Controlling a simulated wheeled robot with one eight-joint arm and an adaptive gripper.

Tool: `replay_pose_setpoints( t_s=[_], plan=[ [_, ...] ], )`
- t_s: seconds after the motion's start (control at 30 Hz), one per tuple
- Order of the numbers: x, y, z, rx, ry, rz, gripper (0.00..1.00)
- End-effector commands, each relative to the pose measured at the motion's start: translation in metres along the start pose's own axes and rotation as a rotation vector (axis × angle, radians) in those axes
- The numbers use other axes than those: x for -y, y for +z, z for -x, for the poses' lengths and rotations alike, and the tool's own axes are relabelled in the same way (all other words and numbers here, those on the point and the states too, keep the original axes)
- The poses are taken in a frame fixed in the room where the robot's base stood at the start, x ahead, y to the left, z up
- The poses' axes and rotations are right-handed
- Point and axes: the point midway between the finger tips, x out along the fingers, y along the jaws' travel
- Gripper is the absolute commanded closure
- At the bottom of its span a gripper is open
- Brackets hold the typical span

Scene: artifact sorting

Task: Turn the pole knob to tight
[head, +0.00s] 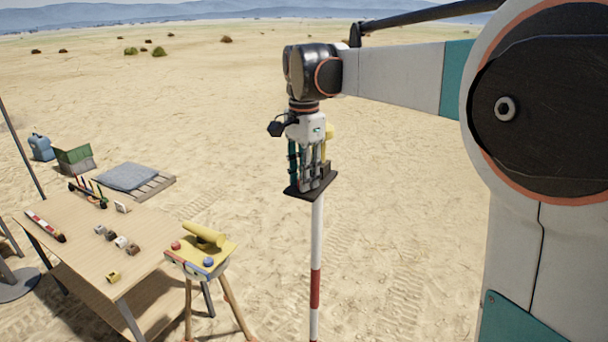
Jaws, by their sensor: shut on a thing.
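The pole (317,255) stands upright near the middle of the head view, banded white and red, with a dark flat plate (326,186) at its top. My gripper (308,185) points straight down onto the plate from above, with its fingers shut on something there. The knob itself is not clearly seen; the fingers hide what they hold. A small yellow part (329,132) shows just right of the gripper's body. Which way the knob is turned cannot be told.
A wooden table (75,238) with small blocks and a red-white stick stands at the left. Sand right of the pole is clear.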

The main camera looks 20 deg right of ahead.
Motion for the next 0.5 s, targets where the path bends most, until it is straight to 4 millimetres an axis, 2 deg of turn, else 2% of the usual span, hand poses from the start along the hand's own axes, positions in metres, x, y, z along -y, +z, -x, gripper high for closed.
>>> replay_pose_setpoints(
  t_s=[0.03, 0.1, 0.13, 0.5],
  plan=[
    [0.0002, 0.0003, 0.0002, 0.001, -0.001, 0.001, 0.72],
    [0.0003, 0.0003, 0.0002, 0.000, -0.001, 0.001, 0.56],
    [0.0003, 0.0003, 0.0002, 0.000, -0.001, 0.001, 0.54],
    [0.0002, 0.0000, 0.0026, 0.000, 0.000, 0.001, 0.54]
  ],
)
